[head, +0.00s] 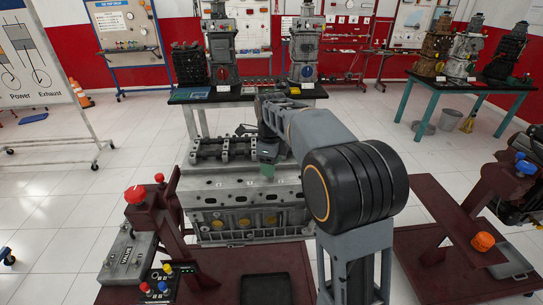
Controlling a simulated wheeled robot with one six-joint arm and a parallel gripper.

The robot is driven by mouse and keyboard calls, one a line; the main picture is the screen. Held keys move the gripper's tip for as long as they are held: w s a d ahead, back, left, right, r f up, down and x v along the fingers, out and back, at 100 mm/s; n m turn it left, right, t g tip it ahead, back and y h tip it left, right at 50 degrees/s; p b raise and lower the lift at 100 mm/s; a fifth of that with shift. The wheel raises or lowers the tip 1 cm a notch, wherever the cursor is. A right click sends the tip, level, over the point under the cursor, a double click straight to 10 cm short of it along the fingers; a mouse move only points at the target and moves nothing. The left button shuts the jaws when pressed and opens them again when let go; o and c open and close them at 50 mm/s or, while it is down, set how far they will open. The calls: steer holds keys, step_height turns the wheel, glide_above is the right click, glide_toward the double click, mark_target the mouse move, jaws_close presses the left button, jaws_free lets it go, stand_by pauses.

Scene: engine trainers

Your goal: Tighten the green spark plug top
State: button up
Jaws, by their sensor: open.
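The grey engine block (226,197) stands on a dark red stand in the middle of the head view. A small green piece (267,170), which looks like the green spark plug top, shows at the top of the block, right of its middle. My gripper (268,158) points down right above the green piece. The gap between the fingers is too small to make out, and I cannot tell whether they touch the green piece. My own arm covers the right end of the block.
A dark tray (266,289) lies in front of the block. A table with engines (220,95) stands behind. Another red stand (459,238) with an orange cap is at the right.

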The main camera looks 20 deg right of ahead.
step_height(320, 180, up, 14)
steer(key=shift+f, duration=0.2)
stand_by(0.6)
steer(key=f+n, duration=0.2)
steer(key=n, duration=0.1)
steer(key=f+n, duration=0.2)
steer(key=n, duration=0.2)
steer(key=f+n+t, duration=0.1)
steer(key=n, duration=0.2)
steer(key=shift+w+f+n, duration=0.25)
steer(key=shift+f+n, duration=0.15)
steer(key=s+f+n+t, duration=0.2)
steer(key=s+f+n, duration=0.2)
steer(key=s+n, duration=0.3)
steer(key=s+f+n+t, duration=0.1)
steer(key=s+f+n, duration=0.3)
steer(key=s, duration=1)
steer(key=shift+s+d+n+t, duration=0.15)
steer(key=shift+s+n+t, duration=0.2)
steer(key=shift+n, duration=1.05)
